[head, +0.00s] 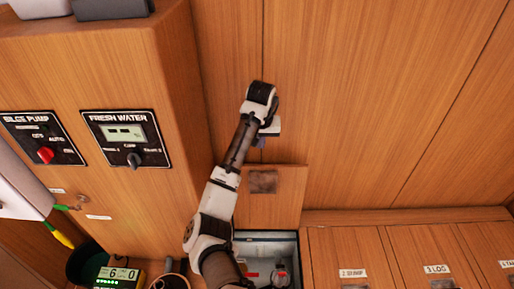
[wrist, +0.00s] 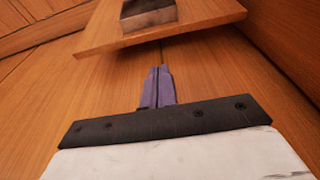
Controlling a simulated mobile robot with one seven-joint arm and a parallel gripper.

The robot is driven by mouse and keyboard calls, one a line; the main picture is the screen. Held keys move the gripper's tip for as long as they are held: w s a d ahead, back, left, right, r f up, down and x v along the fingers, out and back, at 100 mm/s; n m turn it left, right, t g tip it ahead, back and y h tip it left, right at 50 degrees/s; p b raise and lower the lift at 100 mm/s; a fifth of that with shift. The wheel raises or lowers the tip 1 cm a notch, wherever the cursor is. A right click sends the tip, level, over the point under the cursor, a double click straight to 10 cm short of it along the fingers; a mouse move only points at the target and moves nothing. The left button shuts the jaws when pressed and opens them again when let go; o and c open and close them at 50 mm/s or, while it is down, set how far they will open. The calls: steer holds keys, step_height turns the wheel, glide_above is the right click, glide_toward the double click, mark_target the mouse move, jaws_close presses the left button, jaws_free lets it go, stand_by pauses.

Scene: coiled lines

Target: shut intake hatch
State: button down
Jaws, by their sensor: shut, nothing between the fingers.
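The intake hatch (head: 285,207) is a wooden panel with a dark metal plate on it. It stands open above a grey-walled compartment (head: 290,238) with red and metallic fittings inside. In the wrist view the hatch panel (wrist: 200,28) crosses the top, its edge just beyond my fingertips. My gripper (head: 260,144) is beyond the panel's upper edge in the head view, close to the wooden wall. Its purple fingers (wrist: 158,72) are together and empty. I cannot tell whether they touch the panel. My arm hides part of the compartment's left side.
A cabinet with a fresh water panel (head: 126,138) and a bilge pump panel (head: 41,139) stands at left. Labelled wooden fronts (head: 400,250) are at lower right. The wall right of my gripper is clear.

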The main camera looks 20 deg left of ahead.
steer(key=p+x, duration=0.2)
steer(key=x, duration=0.7)
steer(key=shift+a+f, duration=0.1)
steer(key=shift+f, duration=0.3)
steer(key=shift+s, duration=0.1)
